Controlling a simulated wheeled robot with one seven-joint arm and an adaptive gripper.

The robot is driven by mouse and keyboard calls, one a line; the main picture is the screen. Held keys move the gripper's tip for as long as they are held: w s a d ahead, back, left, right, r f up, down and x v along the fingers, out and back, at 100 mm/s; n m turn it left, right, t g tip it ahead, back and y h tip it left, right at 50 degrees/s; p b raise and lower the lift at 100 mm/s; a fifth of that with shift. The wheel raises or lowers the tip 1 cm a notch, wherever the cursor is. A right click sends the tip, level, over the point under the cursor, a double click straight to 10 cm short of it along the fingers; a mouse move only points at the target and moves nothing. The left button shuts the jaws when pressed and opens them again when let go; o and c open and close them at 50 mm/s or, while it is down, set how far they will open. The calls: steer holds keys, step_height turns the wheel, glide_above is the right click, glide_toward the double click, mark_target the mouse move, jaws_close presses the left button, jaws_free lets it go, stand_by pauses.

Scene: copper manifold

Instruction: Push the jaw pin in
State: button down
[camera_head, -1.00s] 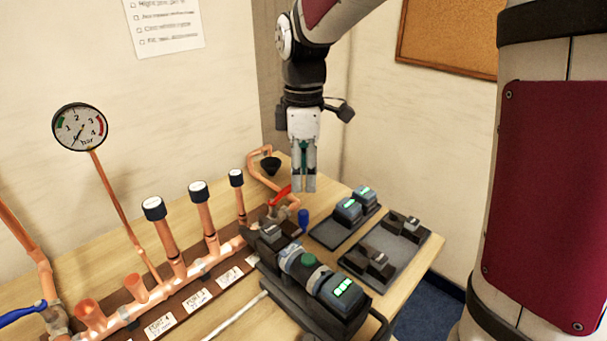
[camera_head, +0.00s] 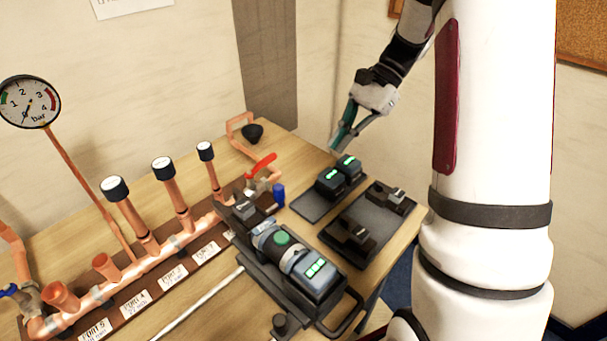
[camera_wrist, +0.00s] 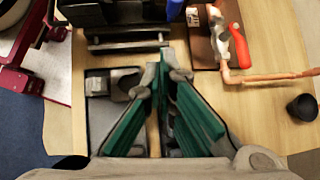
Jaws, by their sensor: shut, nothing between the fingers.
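The dark press tool (camera_head: 297,262) lies on the bench, with a green round button, a lit battery block at its near end and a grey jaw (camera_head: 243,210) at its far end. A blue upright cap (camera_head: 278,195) shows beside the jaw; I cannot tell whether it is the jaw pin. My gripper (camera_head: 340,143) is shut and empty, tilted in the air near the battery stand, to the right of and beyond the tool. In the wrist view its green fingers (camera_wrist: 162,72) meet at the tips. The tool's dark body is cut off at the top there.
A stand (camera_head: 308,207) holds two batteries with green lights. A grey tray (camera_head: 372,230) beside it holds two spare jaws. A copper manifold (camera_head: 140,275) with capped upright pipes runs along the left. A red-handled valve (camera_head: 262,165) and black cup (camera_head: 252,133) stand behind.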

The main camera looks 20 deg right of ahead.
steer(key=s+a+f+m+p, duration=0.1)
steer(key=a+f+m+p, duration=0.1)
steer(key=a+f, duration=0.5)
steer(key=shift+a+y+p, duration=0.4)
steer(key=shift+a+p, duration=0.3)
steer(key=shift+a, duration=0.65)
steer(key=shift+s+a+p, duration=0.15)
steer(key=shift+s+a, duration=0.2)
steer(key=shift+a, duration=0.4)
steer(key=shift+s+a+p, duration=0.15)
steer(key=shift+s+a, duration=0.15)
steer(key=shift+a, duration=0.4)
